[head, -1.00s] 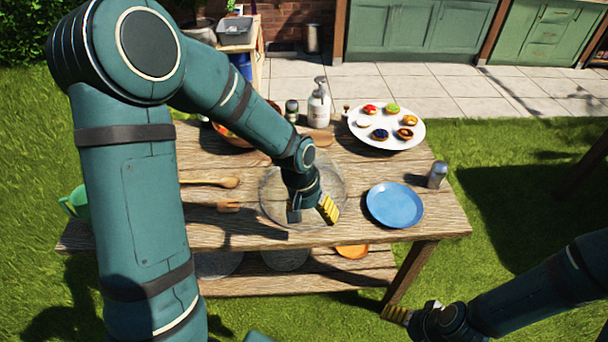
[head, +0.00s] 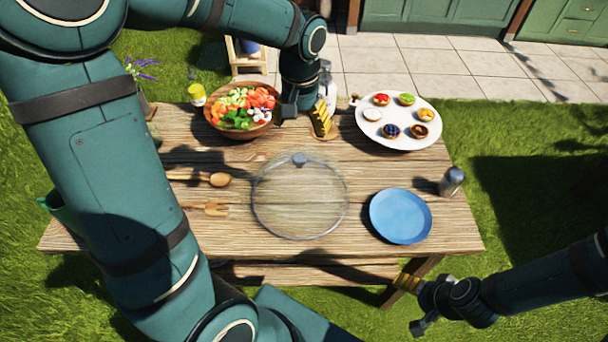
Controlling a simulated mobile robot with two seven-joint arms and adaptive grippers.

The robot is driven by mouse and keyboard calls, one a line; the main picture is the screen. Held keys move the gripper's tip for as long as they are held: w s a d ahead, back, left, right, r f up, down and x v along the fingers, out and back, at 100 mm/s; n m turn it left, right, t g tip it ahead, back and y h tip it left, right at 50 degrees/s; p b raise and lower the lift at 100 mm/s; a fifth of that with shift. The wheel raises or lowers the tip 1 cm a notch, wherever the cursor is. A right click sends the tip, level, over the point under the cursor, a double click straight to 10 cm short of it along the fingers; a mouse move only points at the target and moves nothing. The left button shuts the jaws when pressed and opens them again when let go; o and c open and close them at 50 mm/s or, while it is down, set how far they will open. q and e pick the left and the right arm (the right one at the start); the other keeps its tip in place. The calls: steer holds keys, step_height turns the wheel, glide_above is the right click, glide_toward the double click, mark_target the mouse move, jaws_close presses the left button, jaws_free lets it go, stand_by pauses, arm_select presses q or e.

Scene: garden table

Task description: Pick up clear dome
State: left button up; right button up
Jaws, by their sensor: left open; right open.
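The clear dome (head: 297,228) sits on the wooden table, a see-through round cover with a grey knob (head: 300,160) at its top. Nothing touches it. My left gripper (head: 304,118) is open and empty, above the back of the table beyond the dome, just right of the salad bowl. My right gripper (head: 412,304) is open and empty, low off the table's front right edge, away from the dome.
A wooden bowl of chopped vegetables (head: 262,122) is at the back left. A white plate of tarts (head: 375,131) is at the back right. A blue plate (head: 400,216) lies right of the dome, near a shaker (head: 451,182). A wooden spoon (head: 218,180) and fork (head: 213,210) lie to its left.

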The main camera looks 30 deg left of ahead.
mark_target(299, 157)
arm_select(q)
steer(key=f, duration=0.3)
steer(key=f+b, duration=0.1)
steer(key=f, duration=0.2)
steer(key=shift+s+f, duration=0.2)
steer(key=shift+f, duration=0.2)
steer(key=shift+a+f+b, duration=0.1)
steer(key=shift+f+b, duration=0.6)
steer(key=shift+f, duration=1.7)
arm_select(e)
steer(key=f, duration=0.1)
steer(key=s+f, duration=0.1)
steer(key=shift+s+a+f, duration=0.1)
steer(key=shift+f, duration=0.2)
arm_select(q)
jaws_close()
